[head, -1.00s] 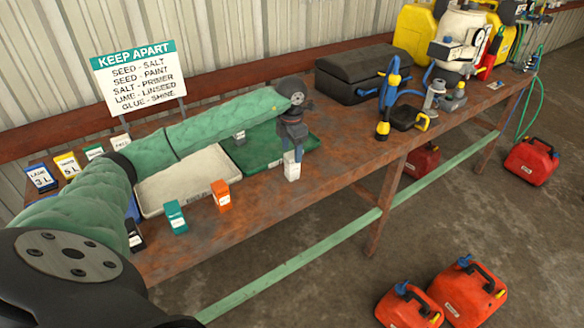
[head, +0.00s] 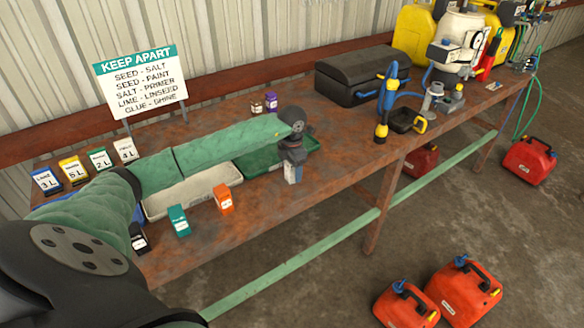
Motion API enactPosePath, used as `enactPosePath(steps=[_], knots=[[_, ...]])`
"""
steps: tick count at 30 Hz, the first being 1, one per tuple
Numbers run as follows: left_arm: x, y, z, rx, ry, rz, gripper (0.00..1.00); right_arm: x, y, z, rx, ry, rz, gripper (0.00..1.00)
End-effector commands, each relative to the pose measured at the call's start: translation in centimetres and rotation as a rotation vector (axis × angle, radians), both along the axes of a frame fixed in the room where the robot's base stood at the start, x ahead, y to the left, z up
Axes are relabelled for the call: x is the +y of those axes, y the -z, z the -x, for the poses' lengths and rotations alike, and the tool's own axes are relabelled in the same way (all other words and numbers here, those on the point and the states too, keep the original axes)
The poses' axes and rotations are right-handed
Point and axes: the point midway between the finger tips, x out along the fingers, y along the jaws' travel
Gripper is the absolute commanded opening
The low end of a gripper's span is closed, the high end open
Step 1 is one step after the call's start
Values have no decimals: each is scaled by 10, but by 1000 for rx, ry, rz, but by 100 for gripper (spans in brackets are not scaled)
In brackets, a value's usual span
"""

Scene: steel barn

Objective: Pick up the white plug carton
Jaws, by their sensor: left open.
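The white plug carton (head: 291,177) stands upright near the front edge of the brown workbench, just right of the green tray. My left gripper (head: 292,166) points down over it, with its open fingers low around the carton's upper part. The fingers and wrist hide much of the carton, and I cannot tell whether they touch it. My right gripper is not in view.
An orange carton (head: 223,199), a teal carton (head: 179,220) and a black carton (head: 139,238) stand along the front edge. My arm crosses above a cream tray (head: 160,208) and a green tray (head: 307,144). A black toolbox (head: 350,76) stands behind right.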

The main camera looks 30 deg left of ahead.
Motion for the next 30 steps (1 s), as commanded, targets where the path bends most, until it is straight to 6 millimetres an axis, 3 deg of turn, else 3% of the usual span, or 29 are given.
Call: enactPosePath(steps=[8,15,16,28,30], knots=[[0,2,0,0,0,0,62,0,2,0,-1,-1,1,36],[0,1,0,0,0,0,15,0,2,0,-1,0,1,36],[0,1,0,0,0,0,13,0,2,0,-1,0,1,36],[0,-3,0,-1,0,0,13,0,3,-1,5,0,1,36],[0,-8,0,-2,0,0,13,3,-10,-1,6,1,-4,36]])
